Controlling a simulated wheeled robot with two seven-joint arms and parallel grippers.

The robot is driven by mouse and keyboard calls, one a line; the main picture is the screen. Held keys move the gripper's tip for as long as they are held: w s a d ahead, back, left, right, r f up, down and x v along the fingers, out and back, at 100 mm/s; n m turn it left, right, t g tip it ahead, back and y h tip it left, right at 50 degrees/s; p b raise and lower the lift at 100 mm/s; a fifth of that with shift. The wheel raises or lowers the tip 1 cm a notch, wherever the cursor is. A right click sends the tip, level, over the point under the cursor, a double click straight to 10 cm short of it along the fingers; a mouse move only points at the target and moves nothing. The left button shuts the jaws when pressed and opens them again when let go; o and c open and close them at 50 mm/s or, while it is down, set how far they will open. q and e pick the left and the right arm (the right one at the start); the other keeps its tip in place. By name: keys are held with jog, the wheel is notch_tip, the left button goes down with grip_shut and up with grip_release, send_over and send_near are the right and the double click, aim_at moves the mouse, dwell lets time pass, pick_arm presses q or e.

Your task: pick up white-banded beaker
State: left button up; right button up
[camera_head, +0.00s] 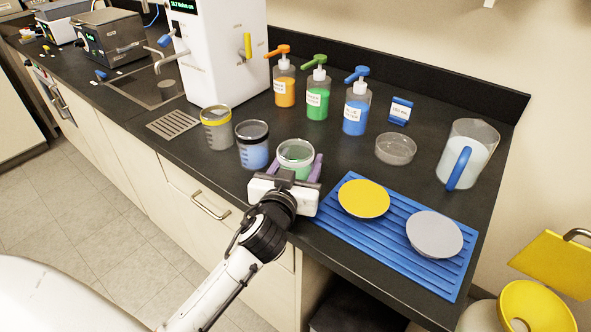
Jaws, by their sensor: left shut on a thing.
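The white-banded beaker (295,153) is a clear cup with a pale rim and green contents, near the front edge of the dark counter. My left gripper (297,168) reaches it from the front. Its purple fingers stand on either side of the beaker and are shut on it. The gripper body hides the beaker's lower part, so I cannot tell whether its base touches the counter. My right gripper is out of view.
A black-banded beaker (252,155) with blue contents and a yellow-banded beaker (217,135) stand close on the left. Orange (284,88), green (317,100) and blue (355,113) pump bottles stand behind. A blue ribbed mat (388,243) with two discs lies right; a pitcher (466,155) stands beyond.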

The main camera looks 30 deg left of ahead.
pick_arm(q)
notch_tip(320, 180, up, 10)
jog(key=p, duration=0.1)
dwell(0.5)
